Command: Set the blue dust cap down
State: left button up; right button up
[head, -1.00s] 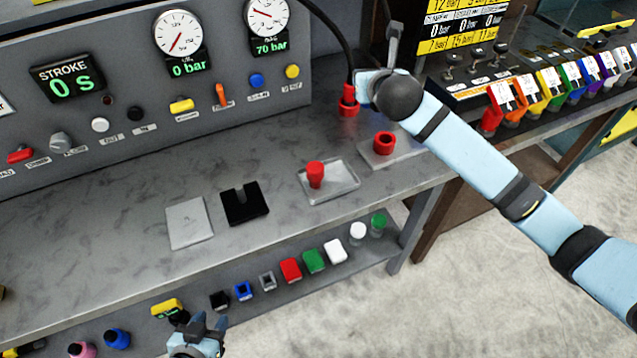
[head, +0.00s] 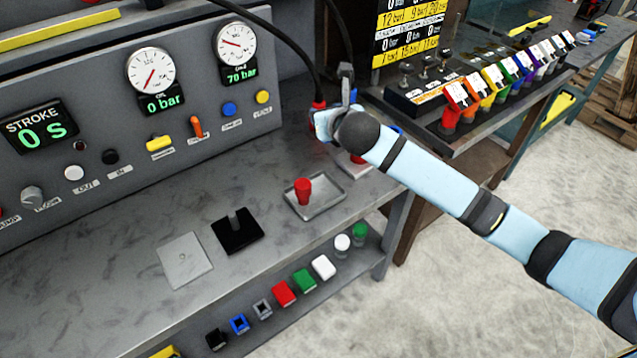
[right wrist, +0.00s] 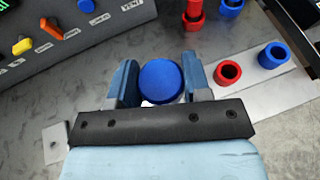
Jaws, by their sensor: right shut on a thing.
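The blue dust cap (right wrist: 160,80) sits between the two fingers of my right gripper (right wrist: 161,72) in the right wrist view. The gripper is shut on it, and the round blue top faces the camera. In the head view my right gripper (head: 338,112) is above the rear right of the grey bench. The cap cannot be made out there. A pale plate (right wrist: 300,82) with a red ring (right wrist: 228,72) and a blue ring (right wrist: 272,55) lies to the right of the cap in the wrist view. My left gripper is out of view.
Red couplings (right wrist: 194,16) on hoses stand near the plate. A shallow tray (head: 328,201) holds a red cap (head: 303,190). A black slotted block (head: 237,232) and a flat grey plate (head: 185,261) lie left of it. The bench front is largely clear.

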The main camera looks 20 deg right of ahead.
notch_tip(320, 180, down, 18)
jog(key=shift+r, duration=0.25)
jog(key=shift+f, duration=0.15)
jog(key=o, duration=0.6)
jog(key=shift+o, duration=0.2)
